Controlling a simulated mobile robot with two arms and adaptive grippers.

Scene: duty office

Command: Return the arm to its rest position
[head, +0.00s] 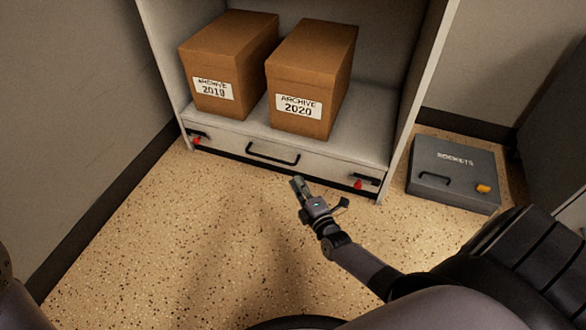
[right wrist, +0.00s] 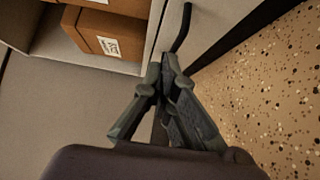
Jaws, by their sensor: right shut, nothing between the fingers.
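My right gripper (head: 298,184) is shut and empty in the head view. It is in front of the low drawer (head: 225,141) of the shelf unit, just below and right of the drawer's black handle (head: 273,153). In the right wrist view the shut fingertips (right wrist: 167,62) lie close to the handle (right wrist: 183,28) in the picture. I cannot tell whether they touch it. The drawer looks shut. My right arm reaches in from the lower right. My left gripper is not in view.
Two brown archive boxes, 2019 (head: 228,60) and 2020 (head: 315,65), stand on the shelf (head: 250,121). Red parts (head: 358,184) show near both drawer ends. Speckled floor (head: 150,245) is clear at left.

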